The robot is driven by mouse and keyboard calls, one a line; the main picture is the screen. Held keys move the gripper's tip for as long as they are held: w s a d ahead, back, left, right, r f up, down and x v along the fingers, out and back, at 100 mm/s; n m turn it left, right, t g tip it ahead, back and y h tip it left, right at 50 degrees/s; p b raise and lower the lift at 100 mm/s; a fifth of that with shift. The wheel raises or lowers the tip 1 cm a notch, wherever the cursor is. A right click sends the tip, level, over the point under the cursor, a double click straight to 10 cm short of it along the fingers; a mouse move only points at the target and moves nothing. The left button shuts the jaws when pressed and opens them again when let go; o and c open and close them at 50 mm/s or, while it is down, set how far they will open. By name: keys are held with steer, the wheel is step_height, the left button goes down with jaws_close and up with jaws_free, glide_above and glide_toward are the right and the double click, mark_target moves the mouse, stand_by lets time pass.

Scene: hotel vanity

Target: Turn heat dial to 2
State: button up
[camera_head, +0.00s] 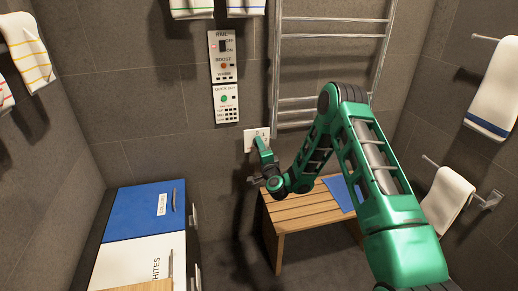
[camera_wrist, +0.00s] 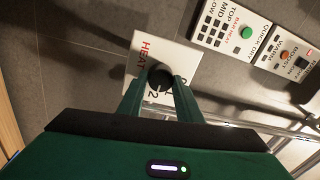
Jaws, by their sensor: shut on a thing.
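The heat dial is a round black knob (camera_wrist: 160,77) on a white wall plate (camera_wrist: 141,62) with "HEAT" in red and small black figures, one of them a 2, partly hidden by my fingers. My gripper (camera_wrist: 160,88) is shut on the knob, with one green finger on each side. Where the dial's mark points is too small to tell. In the head view the plate (camera_head: 250,133) is on the wall below the switch panels, and my gripper (camera_head: 259,141) reaches it from the lower right, largely hiding the knob.
Switch panels (camera_head: 224,56) with a green button hang above the plate. A chrome towel rail (camera_head: 333,18) rises to its right. A slatted wooden bench (camera_head: 300,210) with a blue cloth stands below my arm. Blue and white laundry bins (camera_head: 130,215) stand left.

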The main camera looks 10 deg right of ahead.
steer(key=o, duration=1)
steer(key=shift+w+d+r, duration=0.1)
steer(key=shift+w+d, duration=0.05)
steer(key=shift+o, duration=0.2)
steer(key=s+f, duration=0.1)
steer(key=s, duration=0.9)
steer(key=shift+s, duration=0.35)
